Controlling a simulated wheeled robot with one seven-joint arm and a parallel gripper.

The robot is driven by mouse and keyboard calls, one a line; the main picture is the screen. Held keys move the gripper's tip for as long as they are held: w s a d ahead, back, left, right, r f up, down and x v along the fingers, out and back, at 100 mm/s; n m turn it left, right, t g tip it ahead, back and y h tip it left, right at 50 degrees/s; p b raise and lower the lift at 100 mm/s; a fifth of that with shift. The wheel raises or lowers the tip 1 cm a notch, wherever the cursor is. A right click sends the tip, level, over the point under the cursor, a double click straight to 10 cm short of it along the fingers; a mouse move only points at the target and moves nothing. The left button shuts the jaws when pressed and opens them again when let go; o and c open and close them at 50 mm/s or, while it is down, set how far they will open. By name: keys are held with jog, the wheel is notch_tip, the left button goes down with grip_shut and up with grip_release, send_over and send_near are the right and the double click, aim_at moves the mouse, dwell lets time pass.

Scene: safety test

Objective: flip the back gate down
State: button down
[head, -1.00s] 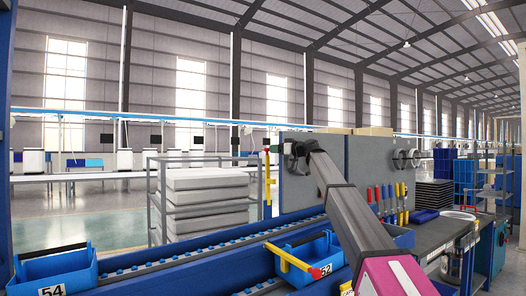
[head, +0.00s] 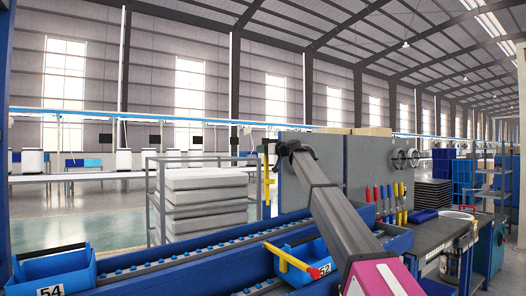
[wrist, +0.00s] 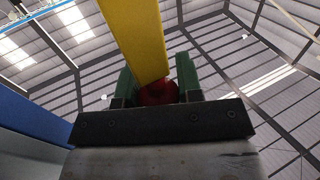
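The back gate (head: 267,178) is a yellow bar standing upright beyond the blue conveyor. In the wrist view the yellow bar (wrist: 141,38) comes down from the top, with a dark red end (wrist: 158,92) between my gripper's green fingers. My gripper (wrist: 157,86) has its fingers apart, one on each side of the red end. I cannot tell whether they press on it. In the head view my forearm hides most of the gripper. A front gate (head: 286,258), yellow with a red end, lies level over the near lane.
A blue bin marked 54 (head: 58,270) stands at the left, and a bin marked 52 (head: 325,255) by the front gate. A grey tool panel (head: 372,165) stands behind my arm. Screwdrivers (head: 385,200) hang on its right. A rack of stacked trays (head: 205,198) stands behind the conveyor.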

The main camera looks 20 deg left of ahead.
jog(key=s+d+f+n+y, duration=0.2)
jog(key=s+d+f+y, duration=0.1)
jog(key=s+d, duration=0.35)
jog(key=s+d+f+n+y, duration=0.1)
jog(key=s+d+f+y, duration=0.15)
jog(key=s+d, duration=0.45)
jog(key=s+d+f, duration=0.2)
jog(key=d+f, duration=0.2)
jog(key=f, duration=0.4)
jog(key=s+d+f, duration=0.3)
jog(key=d+f, duration=0.1)
jog(key=f, duration=0.4)
jog(key=shift+s+d+f, duration=0.2)
jog(key=shift+s+d, duration=0.1)
jog(key=c, duration=0.8)
grip_release()
jog(key=shift+s, duration=0.1)
jog(key=shift+r+t, duration=0.15)
jog(key=shift+t, duration=0.15)
